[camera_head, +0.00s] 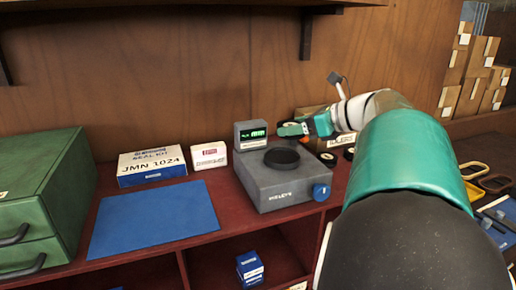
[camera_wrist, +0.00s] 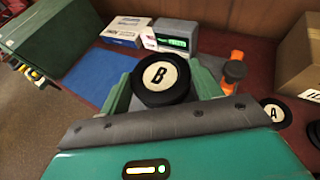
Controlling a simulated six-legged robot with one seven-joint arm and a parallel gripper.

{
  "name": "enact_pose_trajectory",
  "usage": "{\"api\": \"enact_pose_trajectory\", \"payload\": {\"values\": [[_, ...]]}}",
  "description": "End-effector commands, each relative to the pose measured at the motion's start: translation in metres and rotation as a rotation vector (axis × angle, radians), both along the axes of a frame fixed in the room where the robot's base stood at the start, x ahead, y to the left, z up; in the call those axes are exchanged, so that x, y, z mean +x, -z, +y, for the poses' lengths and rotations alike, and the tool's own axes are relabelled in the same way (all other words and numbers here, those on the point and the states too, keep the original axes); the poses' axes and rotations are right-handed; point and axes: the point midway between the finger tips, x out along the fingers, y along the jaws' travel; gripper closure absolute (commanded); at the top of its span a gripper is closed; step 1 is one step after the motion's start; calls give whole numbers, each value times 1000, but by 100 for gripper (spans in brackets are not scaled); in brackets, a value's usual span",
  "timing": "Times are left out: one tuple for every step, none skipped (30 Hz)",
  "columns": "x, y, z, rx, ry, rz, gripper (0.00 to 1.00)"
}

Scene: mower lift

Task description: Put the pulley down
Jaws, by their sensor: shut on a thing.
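A black pulley with a cream face marked "B" (camera_wrist: 160,77) sits between the green fingers of my gripper (camera_wrist: 165,88) in the wrist view. My gripper is shut on it. In the head view my gripper (camera_head: 292,130) is right of the green-lit display, behind the grey bench unit (camera_head: 283,187); the held pulley is hard to make out there. That unit has a black round top (camera_head: 282,156) and a blue knob. The display also shows beyond the pulley in the wrist view (camera_wrist: 178,43). I cannot tell the gap beneath the pulley.
A bare blue mat (camera_head: 153,219) lies left of the unit. Behind it stand a seal kit box (camera_head: 152,166) and a small white box (camera_head: 208,155). A green drawer cabinet (camera_head: 40,200) is at far left.

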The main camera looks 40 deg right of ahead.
Motion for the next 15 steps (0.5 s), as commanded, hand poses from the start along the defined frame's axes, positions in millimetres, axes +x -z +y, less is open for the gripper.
{"api": "enact_pose_trajectory", "payload": {"values": [[7, 12, -2, 7, 2, 3, 67], [11, 17, -3, 5, 2, 2, 67], [17, 23, -4, 6, 3, 2, 67], [20, 28, -5, 5, 3, 2, 67], [23, 31, -5, 4, 3, 1, 67], [26, 35, -5, 4, 2, 1, 67], [29, 37, -5, 3, 2, 1, 67], [30, 39, -5, 3, 2, 1, 67], [32, 41, -5, 3, 2, 1, 67], [33, 42, -5, 3, 2, 1, 67], [34, 44, -6, 3, 2, 1, 67], [37, 48, -6, 4, 2, 1, 67], [40, 51, -6, 4, 2, 1, 67], [41, 55, -6, 4, 3, 1, 67], [40, 61, -6, 5, 3, 2, 67]]}}
